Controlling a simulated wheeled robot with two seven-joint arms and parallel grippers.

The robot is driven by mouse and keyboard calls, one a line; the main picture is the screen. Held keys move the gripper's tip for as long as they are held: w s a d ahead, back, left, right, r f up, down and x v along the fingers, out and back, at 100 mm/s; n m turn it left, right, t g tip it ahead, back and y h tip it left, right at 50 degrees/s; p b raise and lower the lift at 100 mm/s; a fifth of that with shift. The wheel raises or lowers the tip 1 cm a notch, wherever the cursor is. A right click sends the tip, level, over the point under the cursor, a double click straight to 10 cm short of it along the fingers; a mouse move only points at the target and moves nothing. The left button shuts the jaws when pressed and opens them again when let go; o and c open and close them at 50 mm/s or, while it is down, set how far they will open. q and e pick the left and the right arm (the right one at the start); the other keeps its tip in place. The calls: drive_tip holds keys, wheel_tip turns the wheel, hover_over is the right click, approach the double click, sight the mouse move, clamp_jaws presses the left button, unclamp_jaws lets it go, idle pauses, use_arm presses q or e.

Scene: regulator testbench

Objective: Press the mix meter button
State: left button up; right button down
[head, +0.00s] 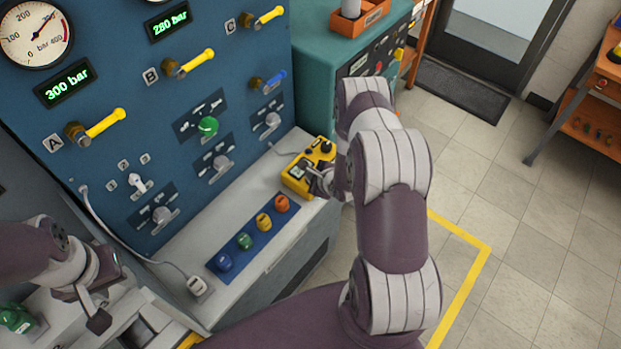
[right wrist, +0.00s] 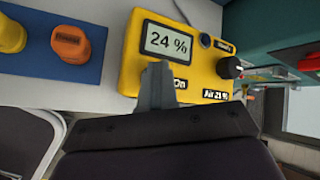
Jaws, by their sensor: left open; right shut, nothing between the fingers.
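The yellow mix meter (head: 297,182) sits at the right end of the grey bench ledge. In the right wrist view the meter (right wrist: 132,75) shows "24 %" on its display (right wrist: 170,42). A small dark round part (right wrist: 205,40) and a black knob (right wrist: 230,68) are on its face, with labels "On" and "Air 21 %". My right gripper (head: 319,182) is shut and empty; its fingertips (right wrist: 157,72) are over the meter's face just below the display, beside "On", and hide what lies under them. I cannot tell whether they touch. My left gripper (head: 98,298) is open at the lower left.
A blue strip (head: 236,262) with several coloured caps lies left of the meter. The blue panel (head: 110,200) with gauges, valves and yellow levers rises behind. A teal cabinet (head: 315,85) stands behind the meter. The tiled floor to the right is open.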

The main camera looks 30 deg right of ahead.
drive_tip(key=shift+r, duration=0.1)
drive_tip(key=shift+r+p, duration=0.3)
drive_tip(key=shift+r, duration=0.1)
wheel_tip(320, 180, up, 6)
drive_tip(key=p, duration=0.5)
idle(0.7)
